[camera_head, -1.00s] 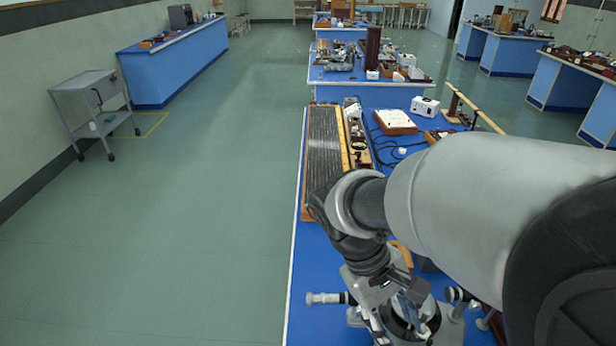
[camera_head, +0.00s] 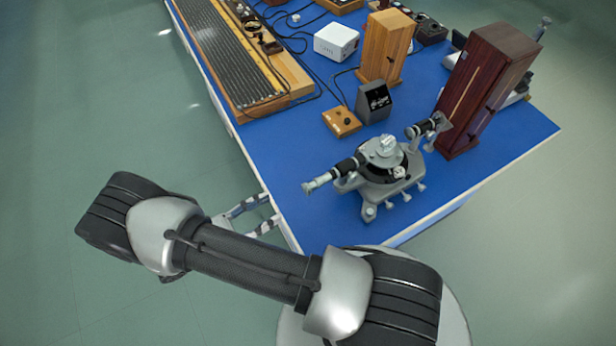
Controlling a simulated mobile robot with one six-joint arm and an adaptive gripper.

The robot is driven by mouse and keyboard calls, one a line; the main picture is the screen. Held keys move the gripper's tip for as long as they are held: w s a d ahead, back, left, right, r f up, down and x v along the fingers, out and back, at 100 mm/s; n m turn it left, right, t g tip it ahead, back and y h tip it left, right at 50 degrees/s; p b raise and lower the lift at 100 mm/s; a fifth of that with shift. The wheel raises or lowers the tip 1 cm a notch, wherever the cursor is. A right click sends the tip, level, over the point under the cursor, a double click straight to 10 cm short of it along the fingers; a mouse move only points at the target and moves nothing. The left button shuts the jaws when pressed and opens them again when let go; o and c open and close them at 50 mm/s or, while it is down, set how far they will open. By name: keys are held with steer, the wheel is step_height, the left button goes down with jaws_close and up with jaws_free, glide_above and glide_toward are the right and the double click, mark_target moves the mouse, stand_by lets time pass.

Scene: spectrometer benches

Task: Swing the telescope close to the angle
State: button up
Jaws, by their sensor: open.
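The spectrometer (camera_head: 383,158) stands on the blue bench near its front edge, with a round table on a grey footed base. One tube (camera_head: 335,174) points left, toward the bench's left edge. Another tube (camera_head: 428,126) points up and right, close to a dark wooden box. I cannot tell for certain which tube is the telescope. Any angle scale is too small to read. My gripper (camera_head: 268,214) is open and empty at the bench's left edge, left of and apart from the left tube's end. My arm hides part of the gripper's base.
The tall dark wooden box (camera_head: 485,90) stands right behind the spectrometer. A lighter wooden box (camera_head: 386,47), a small black meter (camera_head: 374,102) and a small wooden box with a knob (camera_head: 341,121) stand behind it. Bare blue bench (camera_head: 337,228) lies in front of the spectrometer. Floor is clear at left.

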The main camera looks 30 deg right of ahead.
mark_target(315, 185)
steer(key=d, duration=0.6)
steer(key=w+d, duration=0.1)
steer(key=d, duration=1)
steer(key=shift+w+d, duration=0.2)
steer(key=shift+d, duration=0.1)
steer(key=shift+c, duration=0.5)
jaws_close()
